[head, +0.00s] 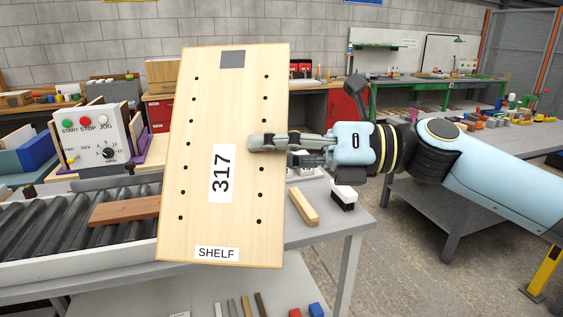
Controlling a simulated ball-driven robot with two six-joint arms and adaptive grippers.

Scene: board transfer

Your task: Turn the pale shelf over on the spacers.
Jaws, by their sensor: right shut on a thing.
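The pale shelf (222,110) is held up almost upright, slightly tilted, in the middle of the head view. Its face towards me shows the number 317, a SHELF label, a grey square and two rows of dark holes. My right gripper (270,149) is shut on the shelf's right edge, with one finger across the front face and the other passing behind it. A pale wooden strip (303,207), which looks like a spacer, lies on the grey table right of the shelf. Any other spacer is hidden behind the shelf. My left gripper is not in view.
A roller conveyor (40,233) with a reddish-brown board (125,211) on it is at the left. A control box (92,136) stands behind it. A black and white block (344,197) sits near the right edge of the grey table (330,222).

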